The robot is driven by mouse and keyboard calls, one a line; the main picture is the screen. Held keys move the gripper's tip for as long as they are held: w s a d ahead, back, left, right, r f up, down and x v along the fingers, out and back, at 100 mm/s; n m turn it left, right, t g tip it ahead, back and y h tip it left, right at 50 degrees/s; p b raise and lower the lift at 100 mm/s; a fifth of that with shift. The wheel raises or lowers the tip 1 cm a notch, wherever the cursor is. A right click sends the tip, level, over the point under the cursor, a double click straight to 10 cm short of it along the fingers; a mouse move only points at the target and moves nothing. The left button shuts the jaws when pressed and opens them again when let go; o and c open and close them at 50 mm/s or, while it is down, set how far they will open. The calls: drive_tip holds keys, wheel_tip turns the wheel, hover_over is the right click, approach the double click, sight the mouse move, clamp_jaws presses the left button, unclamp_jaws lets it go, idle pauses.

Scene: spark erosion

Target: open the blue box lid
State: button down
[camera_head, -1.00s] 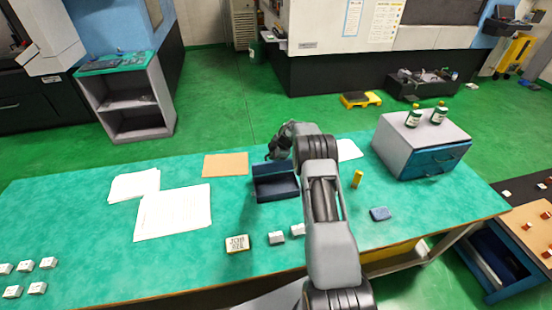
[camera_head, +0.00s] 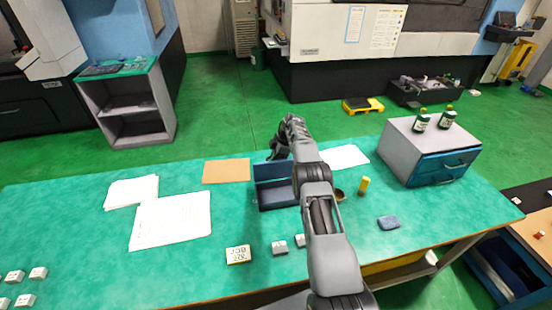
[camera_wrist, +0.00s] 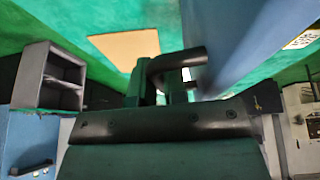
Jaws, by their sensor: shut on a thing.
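The blue box (camera_head: 278,204) stands on the green table, left of my arm, and its dark inside shows. Its lid (camera_head: 268,171) stands raised along the far edge. My gripper (camera_head: 275,156) is at the top of the raised lid. In the wrist view, my gripper's dark fingers (camera_wrist: 163,78) are close together beside a large blue surface (camera_wrist: 245,40), which looks like the lid. The exact contact is hard to see. My arm covers the area right of the box.
A brown sheet (camera_head: 226,171) and white papers (camera_head: 171,221) lie to the left. A yellow cylinder (camera_head: 364,185), a blue cloth-like piece (camera_head: 388,223) and a grey drawer unit (camera_head: 408,150) with bottles are to the right. Small labelled blocks (camera_head: 238,254) lie in front.

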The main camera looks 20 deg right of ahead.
drive_tip(key=shift+a, duration=0.1)
idle(0.3)
drive_tip(key=c, duration=1.4)
unclamp_jaws()
drive_tip(key=shift+a, duration=0.1)
drive_tip(key=shift+o, duration=1.1)
drive_tip(key=shift+d, duration=0.2)
drive_tip(key=p+v, duration=0.2)
drive_tip(key=v, duration=0.8)
drive_tip(key=p+v, duration=0.2)
drive_tip(key=p, duration=0.1)
drive_tip(key=shift+f, duration=0.1)
